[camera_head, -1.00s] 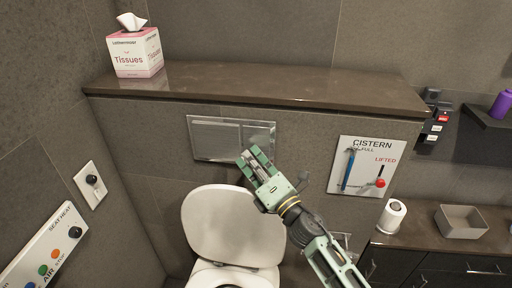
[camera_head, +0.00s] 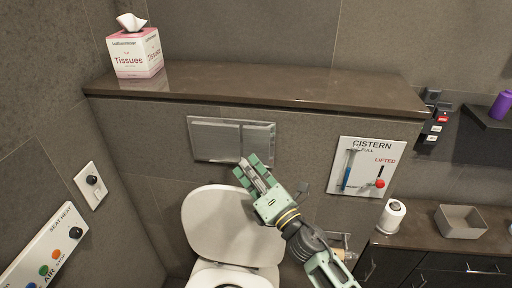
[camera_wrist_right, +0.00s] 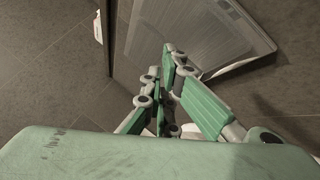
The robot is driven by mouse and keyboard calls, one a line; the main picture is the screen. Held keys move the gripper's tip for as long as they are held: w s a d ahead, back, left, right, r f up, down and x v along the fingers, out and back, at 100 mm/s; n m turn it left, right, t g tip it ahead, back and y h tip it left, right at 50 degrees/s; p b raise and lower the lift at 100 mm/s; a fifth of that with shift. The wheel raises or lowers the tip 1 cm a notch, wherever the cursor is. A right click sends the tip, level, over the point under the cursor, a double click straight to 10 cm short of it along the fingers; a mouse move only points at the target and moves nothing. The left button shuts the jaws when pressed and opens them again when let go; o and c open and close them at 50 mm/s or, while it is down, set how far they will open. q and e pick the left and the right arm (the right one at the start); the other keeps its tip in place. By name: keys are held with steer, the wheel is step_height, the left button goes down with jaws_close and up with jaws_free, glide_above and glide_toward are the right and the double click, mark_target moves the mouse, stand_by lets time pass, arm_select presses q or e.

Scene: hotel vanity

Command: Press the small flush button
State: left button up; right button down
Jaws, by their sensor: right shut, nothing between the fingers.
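A metallic flush plate (camera_head: 213,137) is set in the wall below the shelf. A vertical line splits it into a wider left panel and a narrower right panel, the small flush button (camera_head: 258,141). My right gripper (camera_head: 245,166) is shut and empty. Its fingertips are just below the plate, near the dividing line; I cannot tell their exact distance from the wall. In the right wrist view, the flush plate (camera_wrist_right: 200,30) lies beyond the closed fingertips (camera_wrist_right: 175,53). My left gripper is not in view.
The raised toilet lid (camera_head: 225,225) stands below the plate. The brown shelf (camera_head: 270,88) juts out above, with a tissue box (camera_head: 136,53) on it. A control panel (camera_head: 45,245) is at left.

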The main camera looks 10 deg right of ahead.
steer(key=shift+s+a, duration=0.35)
steer(key=shift+s, duration=0.4)
steer(key=shift+s+a, duration=0.3)
steer(key=shift+s, duration=0.45)
steer(key=shift+d, duration=0.1)
